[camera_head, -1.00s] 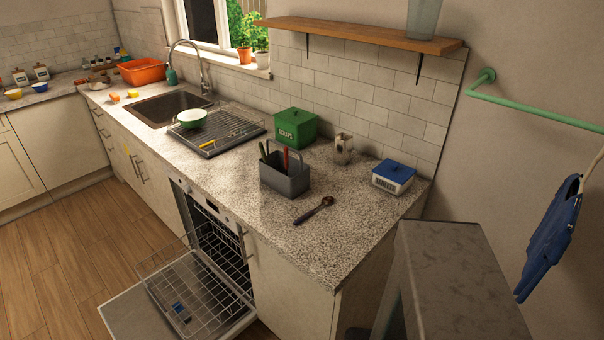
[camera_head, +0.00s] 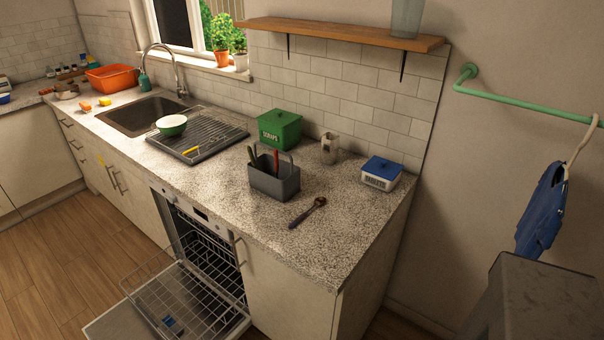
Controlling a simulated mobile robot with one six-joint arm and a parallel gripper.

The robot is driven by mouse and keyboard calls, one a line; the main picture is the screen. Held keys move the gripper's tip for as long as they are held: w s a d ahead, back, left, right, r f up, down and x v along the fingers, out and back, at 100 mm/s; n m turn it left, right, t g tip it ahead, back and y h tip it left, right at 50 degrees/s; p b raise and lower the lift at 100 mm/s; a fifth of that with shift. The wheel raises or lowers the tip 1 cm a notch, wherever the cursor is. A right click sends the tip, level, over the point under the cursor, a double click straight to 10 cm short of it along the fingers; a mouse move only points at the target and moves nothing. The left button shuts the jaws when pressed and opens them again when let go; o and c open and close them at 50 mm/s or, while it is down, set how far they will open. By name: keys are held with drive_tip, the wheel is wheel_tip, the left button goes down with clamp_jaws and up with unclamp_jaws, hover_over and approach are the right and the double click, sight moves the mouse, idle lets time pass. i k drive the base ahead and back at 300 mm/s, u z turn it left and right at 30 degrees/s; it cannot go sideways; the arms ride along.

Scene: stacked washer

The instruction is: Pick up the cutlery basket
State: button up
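The cutlery basket (camera_head: 276,184) is a dark grey open caddy with a raised handle. It stands upright on the speckled countertop, right of the drying rack. Green and red handled pieces stick up out of it. What lies deeper inside it is hidden. A dark spoon (camera_head: 308,212) lies on the counter just to its right and front. My gripper is not in view, and nothing touches the basket.
A green scraps tin (camera_head: 280,129), a metal canister (camera_head: 329,148) and a white tablets box (camera_head: 381,174) with a blue lid stand behind and right of the basket. Below the counter, the dishwasher's door hangs open with its wire rack (camera_head: 175,300) out. A wooden shelf (camera_head: 345,36) is above.

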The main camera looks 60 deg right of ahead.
sight(264, 179)
drive_tip(key=u, duration=0.25)
drive_tip(key=k, duration=0.15)
drive_tip(key=z, duration=2.15)
drive_tip(key=k, duration=0.95)
drive_tip(key=u, duration=0.1)
drive_tip(key=i, duration=0.85)
